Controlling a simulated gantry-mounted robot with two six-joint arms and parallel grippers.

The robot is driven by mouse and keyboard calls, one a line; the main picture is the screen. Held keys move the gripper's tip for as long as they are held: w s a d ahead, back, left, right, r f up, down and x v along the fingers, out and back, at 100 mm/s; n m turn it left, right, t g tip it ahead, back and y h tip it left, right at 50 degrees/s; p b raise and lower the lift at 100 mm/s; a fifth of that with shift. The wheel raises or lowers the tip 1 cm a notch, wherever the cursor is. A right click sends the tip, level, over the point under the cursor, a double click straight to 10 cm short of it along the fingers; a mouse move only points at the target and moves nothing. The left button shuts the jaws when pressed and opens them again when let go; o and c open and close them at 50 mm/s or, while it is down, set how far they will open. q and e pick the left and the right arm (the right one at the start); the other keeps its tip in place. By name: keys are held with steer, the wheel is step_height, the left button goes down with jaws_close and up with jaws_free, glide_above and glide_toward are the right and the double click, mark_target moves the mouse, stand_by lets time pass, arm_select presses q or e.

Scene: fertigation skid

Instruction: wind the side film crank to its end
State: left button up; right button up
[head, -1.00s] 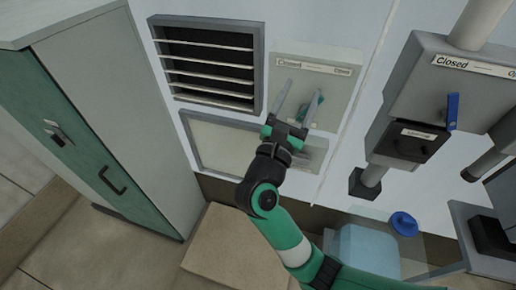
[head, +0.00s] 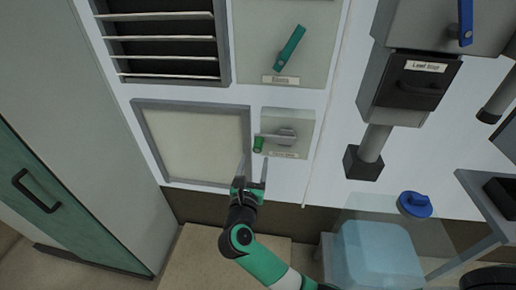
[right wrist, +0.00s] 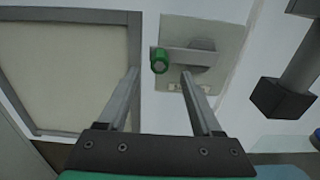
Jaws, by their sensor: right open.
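The side film crank (head: 284,137) sits on a pale square plate with a label below it, low on the white wall. Its grey arm points left and ends in a green knob (head: 258,145). In the right wrist view the green knob (right wrist: 159,61) shows ahead, between the lines of the two fingers, and the grey crank arm (right wrist: 185,57) runs right from it. My right gripper (head: 252,172) is open and empty, just below and left of the knob and apart from it. My left gripper is not in view.
A framed pale panel (head: 194,145) is left of the crank, with a louvred vent (head: 165,45) above it. A green lever (head: 290,48) is above the crank. A grey pipe (head: 373,143) and box stand right; a blue-capped tank (head: 375,255) stands below.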

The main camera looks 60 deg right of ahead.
mark_target(257, 149)
steer(key=b+x, duration=0.2)
steer(key=x, duration=0.6)
steer(key=shift+d+f, duration=0.15)
steer(key=shift+w+d, duration=0.15)
steer(key=shift+d, duration=0.1)
steer(key=shift+c, duration=0.2)
jaws_close()
stand_by(0.6)
